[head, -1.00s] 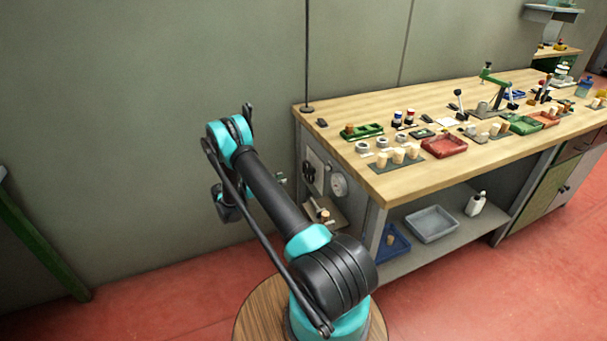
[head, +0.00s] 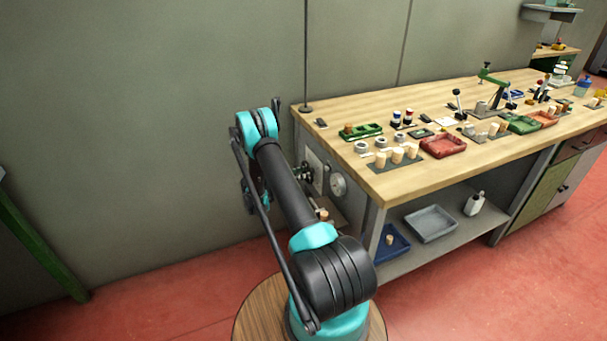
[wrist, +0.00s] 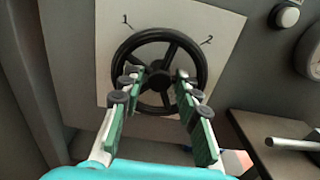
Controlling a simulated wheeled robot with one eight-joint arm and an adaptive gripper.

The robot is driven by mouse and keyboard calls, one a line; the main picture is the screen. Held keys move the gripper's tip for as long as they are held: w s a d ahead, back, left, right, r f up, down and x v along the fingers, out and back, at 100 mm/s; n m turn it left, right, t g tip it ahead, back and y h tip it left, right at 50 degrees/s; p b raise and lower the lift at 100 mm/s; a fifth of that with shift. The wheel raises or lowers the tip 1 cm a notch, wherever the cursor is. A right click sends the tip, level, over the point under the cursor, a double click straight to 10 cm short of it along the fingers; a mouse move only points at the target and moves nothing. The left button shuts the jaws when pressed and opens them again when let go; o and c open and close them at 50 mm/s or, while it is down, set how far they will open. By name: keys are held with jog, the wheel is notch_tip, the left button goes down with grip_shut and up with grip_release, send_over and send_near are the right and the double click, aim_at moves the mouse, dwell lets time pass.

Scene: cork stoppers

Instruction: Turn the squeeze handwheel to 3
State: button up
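The handwheel (wrist: 162,74) is black and spoked, on a pale panel (wrist: 222,88) in the wrist view. The numbers 1 and 2 show with tick marks at its upper left and upper right; no 3 is visible. My gripper (wrist: 155,79) is open, with its green-backed fingers pointing at the wheel, one on each side of the hub. The fingertips overlap the spokes and lower rim in the picture; I cannot tell whether they touch. In the head view the panel (head: 316,170) is on the bench's end, partly behind my arm.
A round gauge (head: 338,184) and a white button (wrist: 288,17) are right of the panel. A small shelf (wrist: 275,140) with a light rod juts out at lower right. The workbench top (head: 335,143) holds corks and trays. Open floor lies left of the bench.

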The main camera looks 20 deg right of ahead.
grip_shut()
